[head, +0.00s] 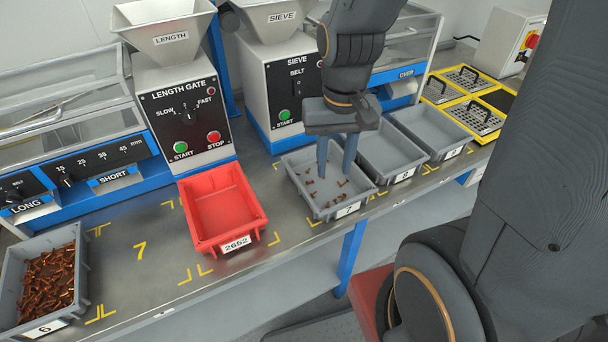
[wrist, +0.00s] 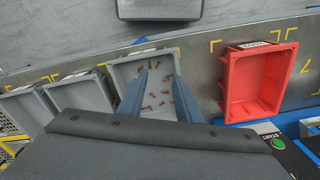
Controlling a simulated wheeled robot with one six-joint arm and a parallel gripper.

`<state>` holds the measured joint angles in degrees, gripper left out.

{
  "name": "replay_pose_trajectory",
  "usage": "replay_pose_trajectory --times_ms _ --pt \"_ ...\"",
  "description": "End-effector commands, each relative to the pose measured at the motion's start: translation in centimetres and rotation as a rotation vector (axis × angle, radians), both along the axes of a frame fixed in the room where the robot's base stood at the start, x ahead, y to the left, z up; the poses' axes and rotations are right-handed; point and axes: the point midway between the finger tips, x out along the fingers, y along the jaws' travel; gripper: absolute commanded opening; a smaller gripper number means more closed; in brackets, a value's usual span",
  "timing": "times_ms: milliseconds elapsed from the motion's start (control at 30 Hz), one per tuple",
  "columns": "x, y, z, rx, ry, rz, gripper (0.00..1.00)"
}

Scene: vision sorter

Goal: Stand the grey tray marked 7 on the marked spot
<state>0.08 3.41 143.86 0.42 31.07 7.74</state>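The grey tray marked 7 (head: 366,202) stands on the bench right of the red bin, with several small copper-coloured pieces scattered in it. It also shows in the wrist view (wrist: 124,72) below my fingers. My gripper (head: 335,172) points down over the tray with its two fingers apart. In the wrist view the gripper (wrist: 156,68) has only the tray's inside and loose pieces between its fingers. Whether the fingertips touch the tray is unclear. The marked spot, a yellow 7 (head: 140,250) with corner marks, is bare, between the tray marked 6 and the red bin.
A red bin labelled 2652 (head: 205,246) stands between the yellow 7 and the grey tray. Tray 6 (head: 77,240), full of copper pieces, stands at the far left. Tray 8 (head: 420,160) is close on the right, with another grey tray beyond. Machines line the back.

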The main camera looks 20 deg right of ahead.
Motion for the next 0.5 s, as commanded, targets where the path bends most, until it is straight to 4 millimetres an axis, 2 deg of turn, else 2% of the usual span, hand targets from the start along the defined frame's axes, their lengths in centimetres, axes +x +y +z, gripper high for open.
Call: replay_pose_trajectory --times_ms 300,400,500 --pt "11.2 0.7 -1.1 0.035 -0.019 -0.702 0.31" --pt "14.2 0.8 -1.9 0.050 -0.023 -0.910 0.31" --pt "16.4 0.7 -2.5 0.062 -0.027 -1.069 0.31"
